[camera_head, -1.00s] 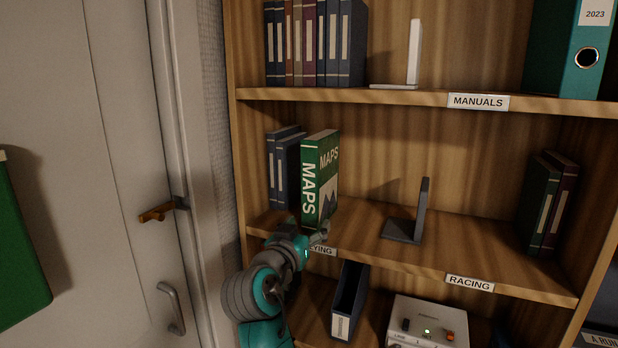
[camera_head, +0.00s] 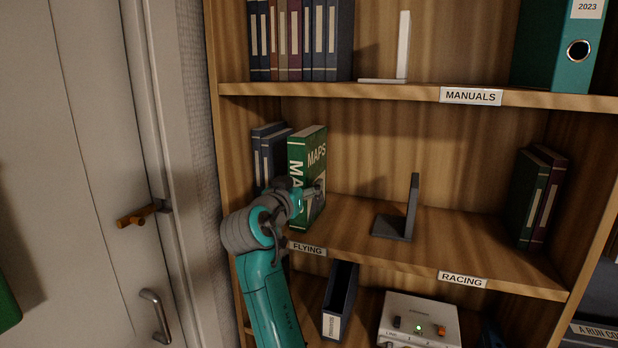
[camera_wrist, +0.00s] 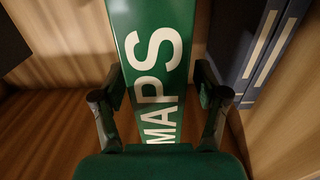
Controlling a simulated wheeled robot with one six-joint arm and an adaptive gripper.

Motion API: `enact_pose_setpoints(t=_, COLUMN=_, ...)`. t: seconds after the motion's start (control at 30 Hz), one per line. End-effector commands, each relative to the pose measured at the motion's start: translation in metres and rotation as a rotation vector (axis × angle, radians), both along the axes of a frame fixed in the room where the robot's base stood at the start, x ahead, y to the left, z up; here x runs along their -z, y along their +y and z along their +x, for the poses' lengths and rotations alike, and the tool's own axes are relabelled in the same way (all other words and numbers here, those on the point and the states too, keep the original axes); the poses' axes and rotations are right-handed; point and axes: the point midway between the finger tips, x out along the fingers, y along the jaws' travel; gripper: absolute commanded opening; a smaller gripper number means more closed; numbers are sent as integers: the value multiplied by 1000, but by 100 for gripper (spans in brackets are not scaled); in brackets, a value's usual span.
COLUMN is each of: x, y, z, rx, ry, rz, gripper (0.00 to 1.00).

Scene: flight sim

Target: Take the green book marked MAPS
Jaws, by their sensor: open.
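The green book marked MAPS (camera_head: 309,147) stands upright on the middle shelf, at the right end of a short row of dark blue books (camera_head: 268,150). My gripper (camera_head: 306,196) is in front of its spine and hides the lower part of the lettering. In the wrist view the green spine (camera_wrist: 152,45) with white MAPS letters runs between the two fingers of my gripper (camera_wrist: 160,100). The fingers are open, one on each side of the spine. I cannot tell whether either finger touches the book. The blue books (camera_wrist: 262,45) stand just beyond the right finger.
A dark bookend (camera_head: 405,215) stands on the same shelf to the right, with clear shelf between. Two dark books (camera_head: 540,195) stand at the far right. The shelf edge carries a FLYING label (camera_head: 307,249).

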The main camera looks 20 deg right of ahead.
Motion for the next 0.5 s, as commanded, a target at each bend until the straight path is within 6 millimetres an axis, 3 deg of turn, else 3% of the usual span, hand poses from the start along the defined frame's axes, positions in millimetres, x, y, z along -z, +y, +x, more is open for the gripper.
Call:
enact_pose_setpoints(t=0.2, x=0, y=-18, z=22, rx=1, ry=1, rz=1, gripper=73)
enact_pose_setpoints(t=0.5, x=0, y=-20, z=26, rx=0, ry=-1, rz=1, gripper=73)
